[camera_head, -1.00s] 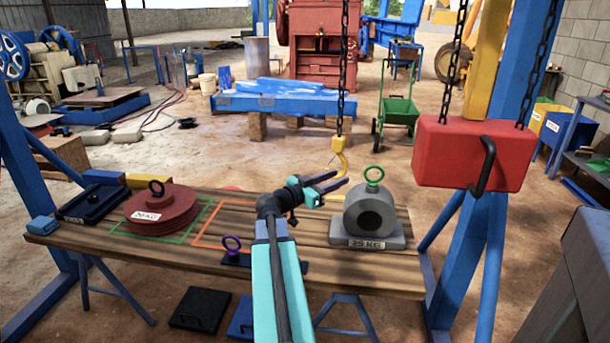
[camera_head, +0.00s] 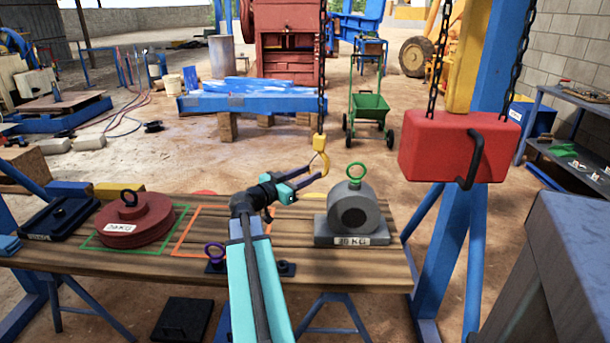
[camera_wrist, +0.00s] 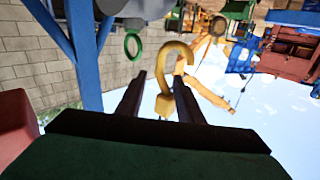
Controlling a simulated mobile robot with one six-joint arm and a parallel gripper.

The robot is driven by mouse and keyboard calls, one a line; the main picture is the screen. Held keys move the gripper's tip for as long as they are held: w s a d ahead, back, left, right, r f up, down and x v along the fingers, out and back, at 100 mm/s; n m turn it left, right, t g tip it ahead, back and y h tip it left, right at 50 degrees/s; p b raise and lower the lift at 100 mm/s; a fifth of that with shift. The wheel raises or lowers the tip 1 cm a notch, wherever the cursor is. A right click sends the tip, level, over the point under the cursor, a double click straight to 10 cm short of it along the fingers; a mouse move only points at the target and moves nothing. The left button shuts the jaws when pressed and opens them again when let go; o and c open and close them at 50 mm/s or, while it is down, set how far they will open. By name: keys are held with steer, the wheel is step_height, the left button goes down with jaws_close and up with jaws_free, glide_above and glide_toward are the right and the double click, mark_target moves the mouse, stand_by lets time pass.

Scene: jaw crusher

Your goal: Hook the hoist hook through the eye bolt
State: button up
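The yellow hoist hook (camera_head: 323,160) hangs on a dark chain, above and left of the grey weight (camera_head: 353,212). A green eye bolt (camera_head: 357,171) stands upright on that weight. In the wrist view the hook (camera_wrist: 177,52) shows between and beyond my parted fingers (camera_wrist: 158,85); contact cannot be told. The green eye bolt (camera_wrist: 133,45) shows left of it.
The wooden table (camera_head: 330,268) carries the weights, with green and orange outlines marked on it. A grey box edge (camera_head: 570,250) stands at front right.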

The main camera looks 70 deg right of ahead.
steer(key=x, duration=1.3)
steer(key=shift+s+d, duration=0.1)
jaws_close()
stand_by(1.4)
